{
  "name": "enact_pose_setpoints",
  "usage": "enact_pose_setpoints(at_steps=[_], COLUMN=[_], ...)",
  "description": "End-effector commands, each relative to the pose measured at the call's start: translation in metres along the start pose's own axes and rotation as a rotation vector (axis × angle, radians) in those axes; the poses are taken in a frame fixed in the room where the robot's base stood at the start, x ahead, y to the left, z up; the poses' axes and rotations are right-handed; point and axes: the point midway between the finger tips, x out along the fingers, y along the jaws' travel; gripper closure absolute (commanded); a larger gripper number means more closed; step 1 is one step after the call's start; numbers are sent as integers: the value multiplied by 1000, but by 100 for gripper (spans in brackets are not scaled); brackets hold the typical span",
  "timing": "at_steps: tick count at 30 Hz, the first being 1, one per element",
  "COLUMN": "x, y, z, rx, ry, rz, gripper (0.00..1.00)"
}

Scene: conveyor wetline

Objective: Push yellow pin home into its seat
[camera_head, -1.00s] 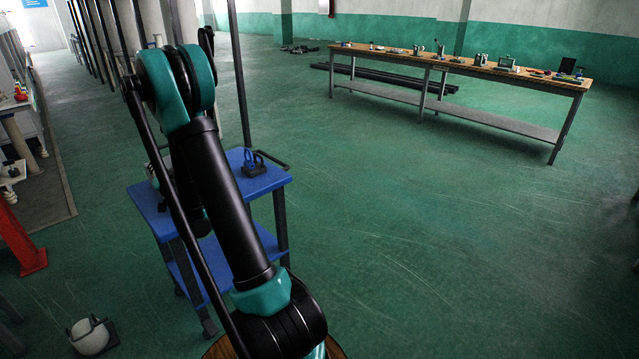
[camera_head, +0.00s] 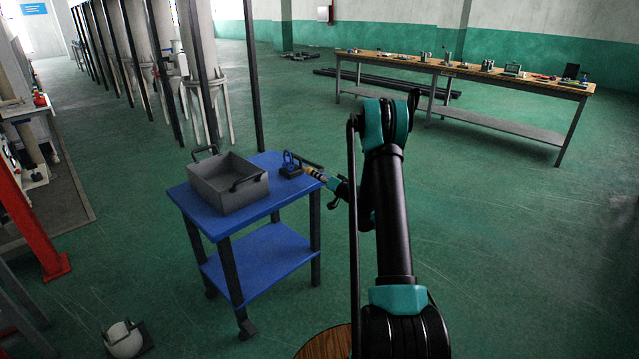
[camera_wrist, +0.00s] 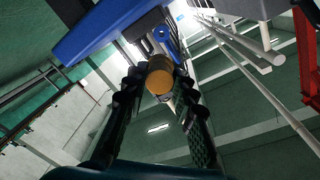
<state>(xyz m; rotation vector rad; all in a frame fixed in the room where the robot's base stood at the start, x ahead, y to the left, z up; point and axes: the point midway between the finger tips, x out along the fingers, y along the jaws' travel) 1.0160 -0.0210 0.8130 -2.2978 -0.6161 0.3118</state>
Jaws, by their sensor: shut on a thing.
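The yellow pin (camera_wrist: 159,80) sits between the fingers of my gripper (camera_wrist: 162,88) in the wrist view, its round end facing the camera. My gripper is shut on it. In the head view the pin shows small as a yellow spot (camera_head: 309,171) at the cart's right edge, with my gripper (camera_head: 319,176) just right of it. A dark block with a blue upright loop (camera_head: 290,163) stands on the cart top just left of the pin. The loop also shows beyond the pin in the wrist view (camera_wrist: 173,45). The pin's far tip is hidden, and I cannot tell whether it touches the block.
The blue cart (camera_head: 257,203) carries a grey open bin (camera_head: 228,187) on its left side. A long wooden workbench (camera_head: 480,70) stands at the back right. The green floor between is clear.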

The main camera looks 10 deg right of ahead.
Motion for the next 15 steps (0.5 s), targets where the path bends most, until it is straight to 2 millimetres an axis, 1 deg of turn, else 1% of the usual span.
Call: enact_pose_setpoints(at_steps=[1, 4, 10, 15], x=[0, -1, 1, 8], y=[8, 16, 19, 18], z=[5, 13, 18, 18], rx=[0, -2, -3, -3], ry=[-21, -54, -75, -74], rz=[-20, -53, -75, -74], gripper=[100, 100, 100, 100])
